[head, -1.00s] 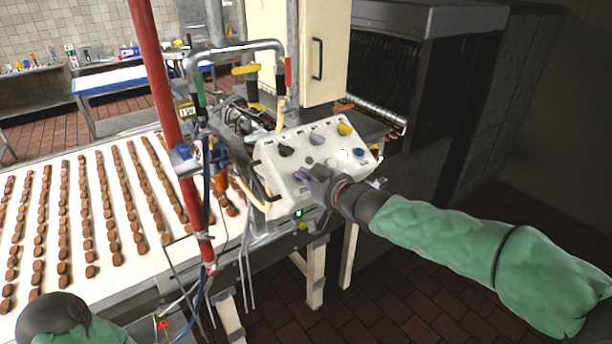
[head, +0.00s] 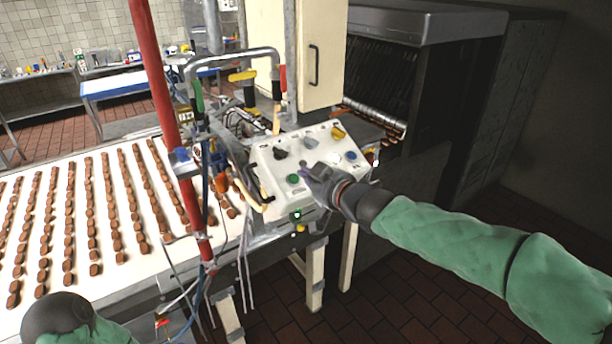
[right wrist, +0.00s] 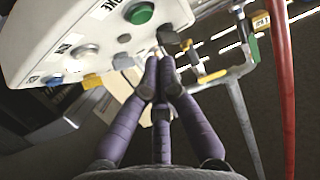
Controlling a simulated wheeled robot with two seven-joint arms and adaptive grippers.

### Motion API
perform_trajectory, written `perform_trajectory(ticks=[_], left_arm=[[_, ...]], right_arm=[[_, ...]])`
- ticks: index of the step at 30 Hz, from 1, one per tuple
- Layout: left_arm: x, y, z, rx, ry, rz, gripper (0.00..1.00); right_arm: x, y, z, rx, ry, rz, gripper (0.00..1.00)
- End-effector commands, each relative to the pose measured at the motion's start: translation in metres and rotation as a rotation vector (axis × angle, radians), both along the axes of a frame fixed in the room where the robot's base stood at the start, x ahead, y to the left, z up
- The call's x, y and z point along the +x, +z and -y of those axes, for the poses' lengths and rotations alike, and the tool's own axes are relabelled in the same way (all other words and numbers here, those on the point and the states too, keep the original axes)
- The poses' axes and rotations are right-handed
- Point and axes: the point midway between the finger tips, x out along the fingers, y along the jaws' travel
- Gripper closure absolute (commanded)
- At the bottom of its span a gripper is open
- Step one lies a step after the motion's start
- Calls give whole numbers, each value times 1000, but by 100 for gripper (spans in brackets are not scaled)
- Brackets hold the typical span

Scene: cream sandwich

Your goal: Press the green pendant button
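The white control box (head: 262,160) stands at the end of the conveyor, its sloped face carrying knobs and buttons. A green round button (head: 293,179) sits low on that face; a green button also shows at the top of the right wrist view (right wrist: 140,12). A smaller green square (head: 296,214) shows below the box's front edge. My right gripper (head: 306,173) is just right of the round button in the head view. In the right wrist view its purple fingers (right wrist: 158,60) come together at the tips, holding nothing visible. Contact with the box cannot be told.
A red post (head: 165,95) and a bent grey pipe (head: 235,55) stand left of and behind the box. The white conveyor (head: 115,200) carries rows of brown sweets. A black knob (head: 280,154) and a blue button (head: 351,155) share the panel. Open floor lies at the front right.

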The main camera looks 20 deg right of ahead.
Motion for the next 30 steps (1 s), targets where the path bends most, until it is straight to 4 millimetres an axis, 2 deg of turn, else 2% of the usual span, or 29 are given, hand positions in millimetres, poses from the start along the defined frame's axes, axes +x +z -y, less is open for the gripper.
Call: perform_trajectory(ticks=[9, 15, 21, 30], left_arm=[[2, 20, 0, 1, 2, 3, 57], [1, 29, 0, 0, 1, 2, 57], [1, 31, 0, 0, 1, 2, 57], [1, 31, 0, 0, 1, 2, 57]], right_arm=[[-52, 16, 19, 1, -3, 3, 100], [-73, 21, 26, 1, -3, 5, 100], [-79, 21, 27, 1, -1, 5, 100], [-79, 21, 27, 1, -1, 5, 100]])
